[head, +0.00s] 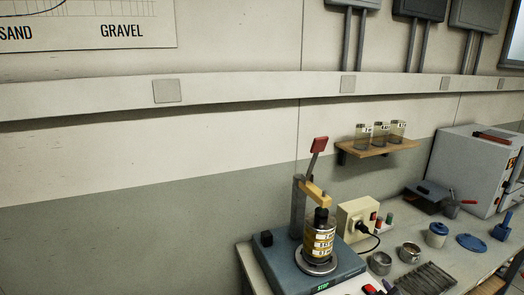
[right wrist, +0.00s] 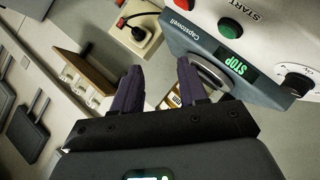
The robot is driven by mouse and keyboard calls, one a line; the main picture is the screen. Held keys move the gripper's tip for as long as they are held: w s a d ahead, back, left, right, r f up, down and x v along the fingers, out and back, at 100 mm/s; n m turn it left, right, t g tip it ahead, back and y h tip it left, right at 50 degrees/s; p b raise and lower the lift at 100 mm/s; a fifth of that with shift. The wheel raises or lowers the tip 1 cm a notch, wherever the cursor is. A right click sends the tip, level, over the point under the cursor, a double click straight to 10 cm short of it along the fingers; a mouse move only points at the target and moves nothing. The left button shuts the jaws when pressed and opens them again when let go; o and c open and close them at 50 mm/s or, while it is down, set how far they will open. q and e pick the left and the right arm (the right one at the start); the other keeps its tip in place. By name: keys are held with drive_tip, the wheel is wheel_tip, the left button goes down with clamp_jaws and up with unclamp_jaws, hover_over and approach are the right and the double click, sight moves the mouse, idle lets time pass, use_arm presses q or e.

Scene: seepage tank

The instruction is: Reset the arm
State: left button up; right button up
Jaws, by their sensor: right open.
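My right gripper (right wrist: 159,68) is open in the right wrist view, its two dark fingers apart, with nothing seen held between them. The blue-grey machine (head: 265,262) stands on the bench with an upright post and a red-handled lever (head: 319,145) tilted up. A yellow clamp arm (head: 314,191) reaches over a labelled jar (head: 319,240) on the machine. In the right wrist view the machine's front (right wrist: 205,45) is beyond the right finger, with a green STOP display. My left gripper is not in view.
A beige socket box (head: 357,217) with a black plug stands behind the machine. A wooden shelf (head: 378,148) holds several jars.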

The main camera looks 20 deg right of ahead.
drive_tip(key=s+a+f+n+g+y, duration=0.1)
drive_tip(key=s+a+f+g, duration=0.1)
drive_tip(key=s+a+f, duration=0.45)
drive_tip(key=s+a+f+g+y, duration=0.2)
drive_tip(key=s+a+f+g, duration=0.1)
drive_tip(key=s+a, duration=0.5)
drive_tip(key=s+a+f+n+g+y, duration=0.1)
drive_tip(key=s+a+f+g, duration=0.1)
drive_tip(key=s+a+f, duration=0.5)
drive_tip(key=s+a+r+m+y, duration=0.2)
drive_tip(key=a+m+y, duration=0.15)
drive_tip(key=a, duration=0.35)
wheel_tip(320, 180, up, 30)
drive_tip(key=p, duration=3)
drive_tip(key=shift+w+r+g, duration=0.15)
drive_tip(key=shift+g, duration=0.15)
drive_tip(key=shift+a, duration=0.1)
